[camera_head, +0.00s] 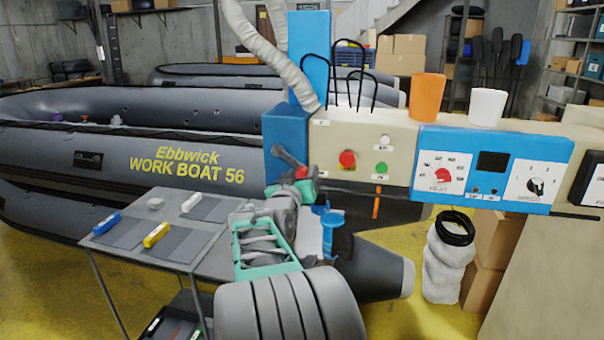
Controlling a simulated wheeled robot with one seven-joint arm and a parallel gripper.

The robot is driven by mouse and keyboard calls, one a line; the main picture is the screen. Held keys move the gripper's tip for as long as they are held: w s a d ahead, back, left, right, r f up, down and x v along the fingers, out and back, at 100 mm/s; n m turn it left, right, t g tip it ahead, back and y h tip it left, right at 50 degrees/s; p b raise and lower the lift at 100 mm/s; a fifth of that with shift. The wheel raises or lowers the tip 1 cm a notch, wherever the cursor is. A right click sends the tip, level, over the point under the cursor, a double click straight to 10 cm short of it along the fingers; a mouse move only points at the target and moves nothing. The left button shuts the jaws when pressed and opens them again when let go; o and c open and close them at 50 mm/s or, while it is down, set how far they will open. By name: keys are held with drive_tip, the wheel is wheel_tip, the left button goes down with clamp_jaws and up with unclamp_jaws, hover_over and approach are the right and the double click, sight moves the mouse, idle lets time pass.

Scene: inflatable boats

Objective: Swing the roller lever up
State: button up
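The welding machine stands at center right, with a blue column (309,55) and a cream control box. A slim orange lever (376,204) hangs down below the box's front; I cannot be sure that it is the roller lever. Blue round parts (336,237) sit lower, just right of my arm, and look like rollers. My arm rises from the bottom center. Its end, my gripper (303,184), is by the blue column's lower part, left of the orange lever and apart from it. A dark grey piece and a red piece show there. The fingertips are too small to tell their opening.
A grey table (165,250) with blue, yellow and white small items stands at left. A grey inflatable boat (130,140) lies behind it. An orange cup (427,96) and a white cup (487,107) stand on the control box. Wrapped rolls (447,270) and cartons stand at right.

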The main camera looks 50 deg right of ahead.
clamp_jaws()
idle(0.3)
drive_tip(key=shift+r, duration=0.1)
